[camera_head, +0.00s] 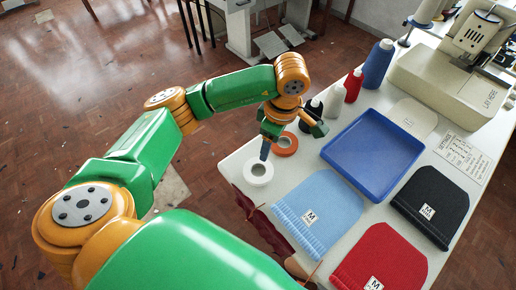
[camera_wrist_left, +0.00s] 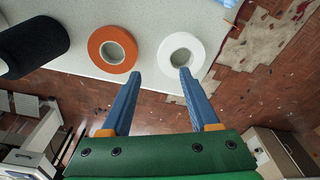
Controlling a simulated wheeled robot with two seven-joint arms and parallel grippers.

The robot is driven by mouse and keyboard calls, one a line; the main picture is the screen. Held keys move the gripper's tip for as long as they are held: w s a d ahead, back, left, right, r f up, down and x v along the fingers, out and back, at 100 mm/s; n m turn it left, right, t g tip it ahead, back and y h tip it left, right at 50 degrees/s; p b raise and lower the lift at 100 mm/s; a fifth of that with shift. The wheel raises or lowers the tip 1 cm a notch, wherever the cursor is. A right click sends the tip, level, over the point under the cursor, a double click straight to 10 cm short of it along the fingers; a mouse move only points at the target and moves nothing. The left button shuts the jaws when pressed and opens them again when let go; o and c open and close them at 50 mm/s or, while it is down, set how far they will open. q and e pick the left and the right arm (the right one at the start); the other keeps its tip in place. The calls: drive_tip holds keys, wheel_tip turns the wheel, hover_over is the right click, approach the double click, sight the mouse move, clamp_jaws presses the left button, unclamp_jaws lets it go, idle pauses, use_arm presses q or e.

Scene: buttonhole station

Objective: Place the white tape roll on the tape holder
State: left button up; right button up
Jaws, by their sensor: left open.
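The white tape roll (camera_head: 258,183) lies flat near the table's left edge. It also shows in the left wrist view (camera_wrist_left: 167,50), beyond the right-hand finger, whose tip points at its lower rim. My left gripper (camera_head: 265,149) points down just above and behind this roll. In the wrist view the left gripper (camera_wrist_left: 160,74) is open, with nothing between its two blue fingers. An orange tape roll (camera_head: 294,144) lies flat beside the white one, also in the wrist view (camera_wrist_left: 94,48). I cannot make out the tape holder. My right gripper is not in view.
A blue tray (camera_head: 373,146) sits mid-table. Light blue (camera_head: 318,212), red (camera_head: 380,262) and black (camera_head: 428,206) knitted pieces lie around it. Several thread cones, including a red one (camera_head: 353,86), stand behind. A sewing machine (camera_head: 450,85) fills the back right. The table edge is close to the white roll.

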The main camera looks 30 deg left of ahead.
use_arm(q)
drive_tip(key=f, duration=0.1)
drive_tip(key=f+p, duration=0.1)
drive_tip(key=s+f+p, duration=0.1)
drive_tip(key=shift+a+f, duration=0.35)
drive_tip(key=shift+a, duration=0.05)
wheel_tip(320, 180, down, 3)
drive_tip(key=shift+a+r, duration=0.1)
drive_tip(key=shift+a, duration=0.05)
drive_tip(key=shift+w, duration=0.1)
clamp_jaws()
